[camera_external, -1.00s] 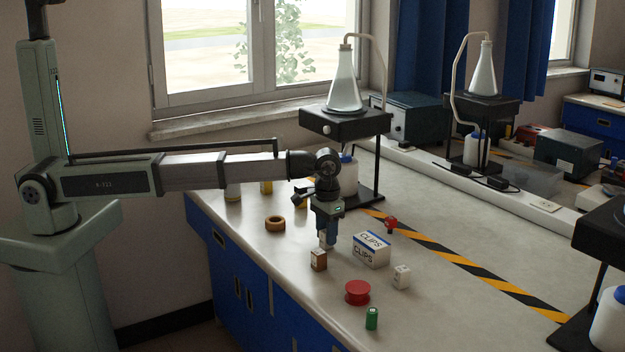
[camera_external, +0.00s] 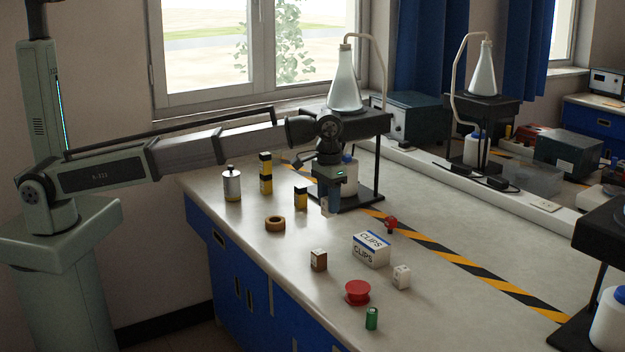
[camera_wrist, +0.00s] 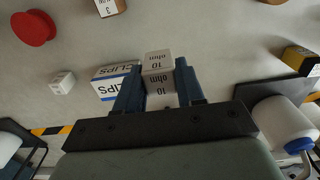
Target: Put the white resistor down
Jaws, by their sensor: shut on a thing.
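The white resistor (camera_wrist: 158,63), a small pale block marked "10 ohm", sits between the two blue fingers of my gripper (camera_wrist: 158,82) in the wrist view. The fingers are shut on its sides. In the external view my gripper (camera_external: 327,200) points down and holds the resistor (camera_external: 325,208) above the bench, left of the flask stand's base. The fingers partly hide it there.
Bare bench (camera_external: 460,317) lies right.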

